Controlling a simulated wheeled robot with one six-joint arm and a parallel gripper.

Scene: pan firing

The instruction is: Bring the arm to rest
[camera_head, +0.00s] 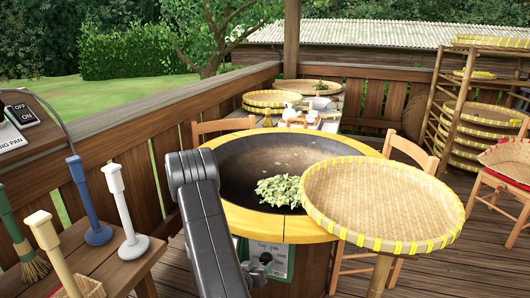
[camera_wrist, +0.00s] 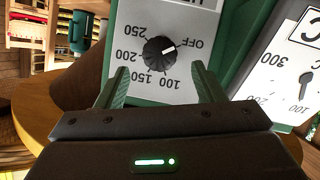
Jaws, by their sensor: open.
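My arm (camera_head: 207,230) shows in the head view as dark grey links, raised in front of the wok stove's left side and bent down toward its front. In the wrist view my gripper (camera_wrist: 160,82) is open and empty. Its two green fingers stand apart on either side of a black dial knob (camera_wrist: 158,51) on a white panel marked OFF and 100 to 250. The knob's white mark points toward OFF. I cannot tell whether the fingers touch the panel. In the head view the stove's control panel (camera_head: 278,259) is partly hidden by my arm.
Green leaves (camera_head: 279,190) lie in the wok (camera_head: 240,160). A wide bamboo tray (camera_head: 385,200) stands at its right. A side table (camera_head: 125,270) at left holds several upright tools. A wooden railing (camera_head: 150,120) runs behind. A temperature gauge (camera_wrist: 290,85) shows in the wrist view.

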